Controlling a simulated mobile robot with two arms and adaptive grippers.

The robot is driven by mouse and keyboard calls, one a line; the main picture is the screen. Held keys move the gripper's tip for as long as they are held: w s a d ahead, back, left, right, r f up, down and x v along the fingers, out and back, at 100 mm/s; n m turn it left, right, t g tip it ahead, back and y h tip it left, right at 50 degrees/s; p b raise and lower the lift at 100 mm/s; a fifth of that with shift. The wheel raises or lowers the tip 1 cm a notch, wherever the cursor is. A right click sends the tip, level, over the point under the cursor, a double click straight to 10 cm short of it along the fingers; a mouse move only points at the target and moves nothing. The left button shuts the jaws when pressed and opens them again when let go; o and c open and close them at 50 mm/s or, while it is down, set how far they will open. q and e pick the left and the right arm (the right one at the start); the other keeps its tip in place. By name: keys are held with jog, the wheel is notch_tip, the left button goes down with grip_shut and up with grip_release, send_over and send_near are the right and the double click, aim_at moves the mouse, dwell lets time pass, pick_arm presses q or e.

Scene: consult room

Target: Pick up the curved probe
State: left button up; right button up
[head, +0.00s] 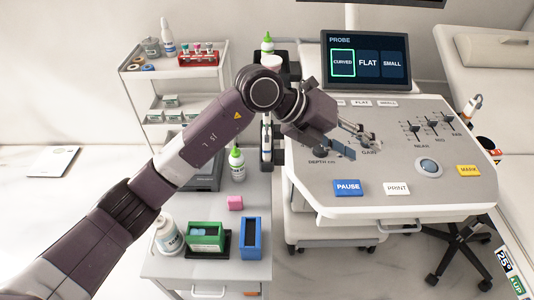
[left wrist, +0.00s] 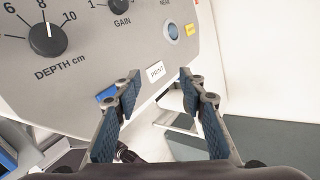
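The ultrasound console (head: 400,180) has a screen (head: 366,60) headed PROBE, with CURVED outlined in green beside FLAT and SMALL. I cannot make out the curved probe for certain. A white probe-like item (head: 472,106) stands at the console's right side, its type unclear. My left gripper (head: 353,141) hangs over the panel near the GAIN knob. In the left wrist view, its fingers (left wrist: 160,95) are apart and empty. My right gripper is not in view.
A shelf trolley (head: 180,100) stands behind. An exam couch (head: 490,60) is at the right. A wheeled stool base (head: 455,260) stands below the console.

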aim_at(267, 125)
pick_arm(q)
jog(key=w+a+y, duration=0.2)
jog(key=a, duration=0.1)
jog(key=w+a+f+t+y, duration=0.1)
jog(key=w+a, duration=0.1)
jog(key=w+a+f+n+t+y, duration=0.1)
jog(key=w+a+y, duration=0.1)
jog(key=a, duration=0.1)
jog(key=shift+w+a+f+y, duration=0.15)
jog(key=shift+a+f+y, duration=0.05)
jog(key=shift+a+y, duration=0.1)
jog(key=w+a+r+n+t+y, duration=0.25)
jog(key=w+a+y, duration=0.2)
jog(key=a, duration=0.55)
jog(key=shift+m+g+y, duration=0.25)
jog(key=shift+g, duration=0.2)
jog(key=x, duration=0.2)
jog(key=p+x, duration=0.1)
jog(key=x, duration=0.1)
jog(key=p+x, duration=0.1)
jog(key=x, duration=0.2)
jog(key=shift+s+a, duration=0.15)
jog(key=shift+a, duration=0.25)
jog(key=shift+f, duration=0.35)
jog(key=shift+c, duration=0.2)
jog(key=shift+d, duration=0.1)
grip_shut()
